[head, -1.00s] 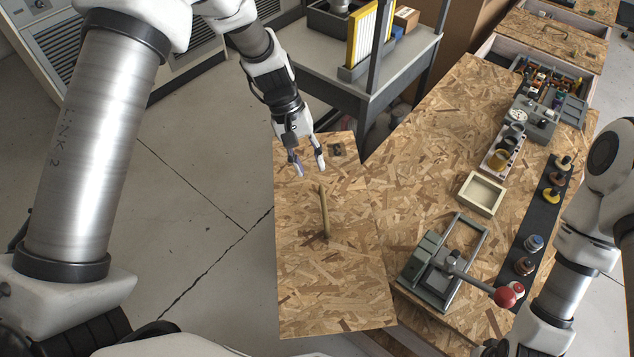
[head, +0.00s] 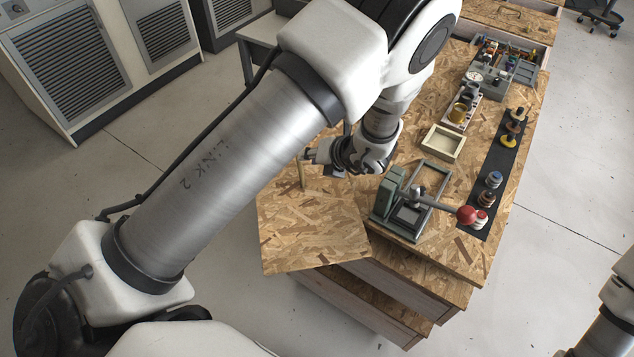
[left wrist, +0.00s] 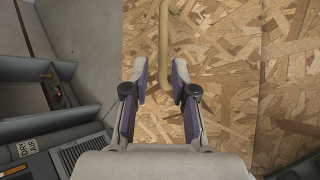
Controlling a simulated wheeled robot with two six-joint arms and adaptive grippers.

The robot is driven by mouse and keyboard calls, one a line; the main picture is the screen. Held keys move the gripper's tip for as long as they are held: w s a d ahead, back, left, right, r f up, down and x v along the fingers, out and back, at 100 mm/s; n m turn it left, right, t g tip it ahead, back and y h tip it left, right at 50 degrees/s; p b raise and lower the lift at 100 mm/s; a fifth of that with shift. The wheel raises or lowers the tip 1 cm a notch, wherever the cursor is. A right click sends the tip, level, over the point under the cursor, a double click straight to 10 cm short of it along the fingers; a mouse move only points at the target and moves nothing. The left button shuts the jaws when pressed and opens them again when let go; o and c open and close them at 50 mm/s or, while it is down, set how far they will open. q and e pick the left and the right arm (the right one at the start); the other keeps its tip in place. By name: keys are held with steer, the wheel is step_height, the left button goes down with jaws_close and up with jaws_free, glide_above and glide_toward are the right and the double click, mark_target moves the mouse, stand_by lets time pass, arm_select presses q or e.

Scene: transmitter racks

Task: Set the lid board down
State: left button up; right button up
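The lid board (head: 310,235) is a flat wood-chip panel at the left of the bench, reaching out past the bench's edge. Its far part is hidden behind my left arm. Its tan bar handle (head: 301,172) stands up from the board. In the left wrist view, the handle (left wrist: 164,45) shows between the two fingertips in the picture, nearer the right finger. My left gripper (left wrist: 160,72) is open, above the board (left wrist: 215,60), and its fingers do not close on the handle. My right gripper is out of view.
The wood-chip bench (head: 455,200) holds a lever press (head: 410,205) with a red knob, a cream tray (head: 443,144), a black strip (head: 497,170) with several knobs, and a grey organiser (head: 510,65). Drawers (head: 400,290) jut below the bench. Bare floor lies left and right.

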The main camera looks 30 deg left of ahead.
arm_select(q)
steer(key=x, duration=0.5)
steer(key=shift+w+f, duration=0.1)
steer(key=shift+w, duration=0.2)
steer(key=shift+a+f, duration=0.25)
steer(key=shift+a, duration=0.1)
steer(key=shift+x, duration=0.9)
steer(key=shift+w+a+f, duration=0.1)
steer(key=shift+w+f, duration=0.05)
jaws_close()
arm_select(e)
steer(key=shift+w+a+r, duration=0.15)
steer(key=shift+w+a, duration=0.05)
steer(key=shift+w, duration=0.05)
arm_select(q)
steer(key=shift+p, duration=0.3)
